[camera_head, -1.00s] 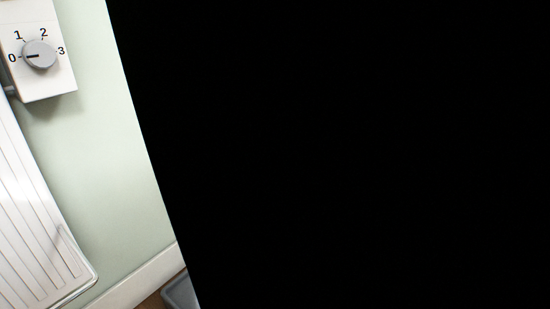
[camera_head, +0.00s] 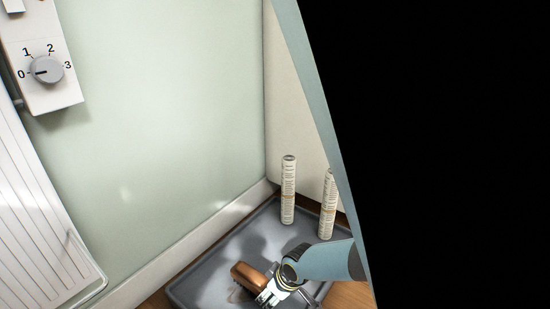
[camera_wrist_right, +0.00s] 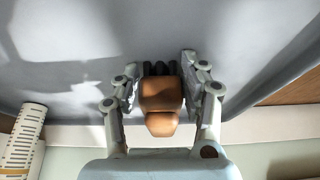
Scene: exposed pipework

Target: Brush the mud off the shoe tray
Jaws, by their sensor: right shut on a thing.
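The grey shoe tray (camera_head: 200,290) lies on the floor at the bottom of the head view, and its grey surface fills much of the right wrist view (camera_wrist_right: 70,75). A brush with a brown wooden block (camera_head: 247,276) is over the tray. In the right wrist view the brush (camera_wrist_right: 160,95) sits between the fingers, dark bristles at its far end. My right gripper (camera_head: 268,296) is shut on it; its fingers (camera_wrist_right: 160,75) flank the block. Shadows and lighter patches mark the tray; I cannot clearly tell mud from shadow. My left gripper is not in view.
Two rolled newspapers (camera_head: 288,190) (camera_head: 328,205) stand upright at the tray's far right side. A white radiator (camera_head: 40,220) with a dial (camera_head: 46,70) is at left. A skirting board (camera_head: 200,235) runs behind the tray. A large black area hides the right of the head view.

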